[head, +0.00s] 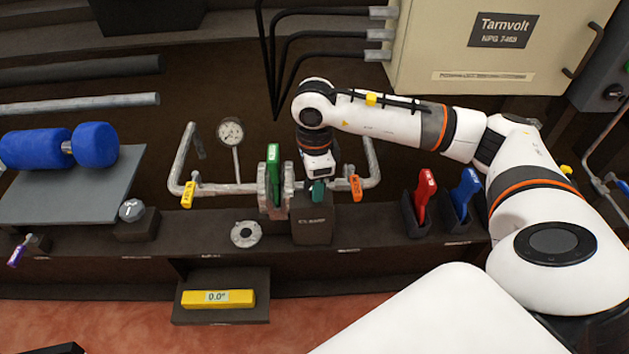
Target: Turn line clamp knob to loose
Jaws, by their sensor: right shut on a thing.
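The line clamp knob (317,194) is a small dark teal piece on top of a dark block (313,229) with a worn label on its front. It stands at the middle of the bench, partly hidden by my gripper. My right gripper (317,182) reaches down from above and is shut on the knob. The fingers are small here, and the knob's pointer and its setting cannot be read. My left gripper is not in view.
A pipe with a gauge (230,132), a green-handled tool (273,170) and orange (355,186) and yellow (187,195) tags stands close by. Red (424,192) and blue (466,190) handles sit in holders to the right. A yellow level (218,298) lies in front.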

